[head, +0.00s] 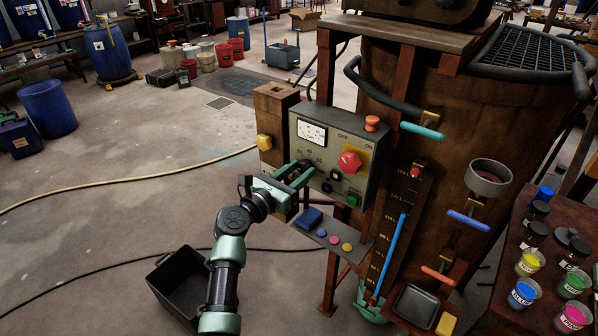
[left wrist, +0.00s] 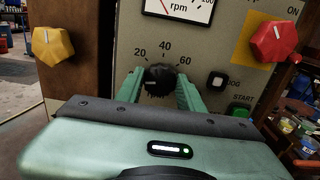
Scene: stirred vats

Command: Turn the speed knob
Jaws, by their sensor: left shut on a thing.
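The speed knob (left wrist: 158,79) is a small black dial on the grey control panel (head: 336,130), with printed numbers 20, 40 and 60 around it. My left gripper (left wrist: 160,88) has one green finger on each side of the knob and is shut on it. A pale mark shows on the knob's face, seemingly toward the left. In the head view my left gripper (head: 306,172) reaches the panel's lower left, and the fingers mostly hide the knob. The rpm gauge (head: 312,133) is above the knob; its needle is hard to read. My right gripper is not seen.
Right of the knob are a JOG button (left wrist: 217,81), a green START button (left wrist: 241,112) and a red switch (left wrist: 274,42). A yellow knob (left wrist: 53,46) is on the wooden post at left. A shelf with coloured buttons (head: 334,239) juts out below the panel.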

